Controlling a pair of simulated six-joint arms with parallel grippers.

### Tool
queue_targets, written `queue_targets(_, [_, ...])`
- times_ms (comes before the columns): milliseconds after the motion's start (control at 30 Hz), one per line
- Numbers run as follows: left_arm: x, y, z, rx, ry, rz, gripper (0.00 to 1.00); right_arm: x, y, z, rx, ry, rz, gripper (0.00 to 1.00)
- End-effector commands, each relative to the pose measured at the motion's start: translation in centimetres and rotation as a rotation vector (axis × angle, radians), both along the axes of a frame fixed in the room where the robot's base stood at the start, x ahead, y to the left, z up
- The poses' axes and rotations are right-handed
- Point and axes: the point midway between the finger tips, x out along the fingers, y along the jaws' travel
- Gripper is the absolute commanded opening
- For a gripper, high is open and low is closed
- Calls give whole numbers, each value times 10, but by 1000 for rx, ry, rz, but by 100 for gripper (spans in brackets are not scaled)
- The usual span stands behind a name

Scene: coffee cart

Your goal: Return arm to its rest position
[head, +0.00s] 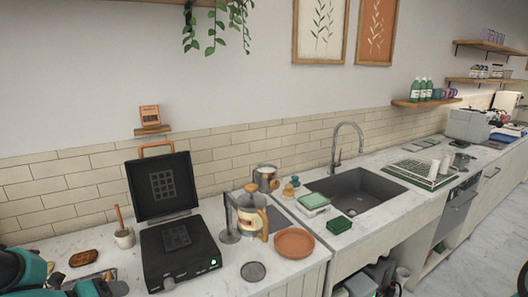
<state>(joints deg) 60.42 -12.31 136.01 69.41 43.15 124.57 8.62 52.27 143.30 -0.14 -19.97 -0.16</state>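My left arm, teal and black, comes in at the bottom left corner. Its gripper (97,281) is low at the picture's edge, over the counter's front left and left of the black appliance. It is partly cut off, and I cannot tell whether its fingers are open or shut. I make out nothing clearly held in it.
A black appliance (180,252) with its lid raised stands right of my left gripper. A brown item (83,258) and a small pot (124,238) are close by.

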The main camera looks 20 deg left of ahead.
Motion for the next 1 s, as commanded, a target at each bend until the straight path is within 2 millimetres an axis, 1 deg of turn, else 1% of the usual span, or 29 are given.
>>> queue_targets(400, [42, -7, -33, -3, 0, -2, 56, 0, 0, 0, 0, 0, 0, 43])
queue_targets(1000, [99, -15, -76, -2, 2, -1, 56, 0, 0, 0, 0, 0, 0, 43])
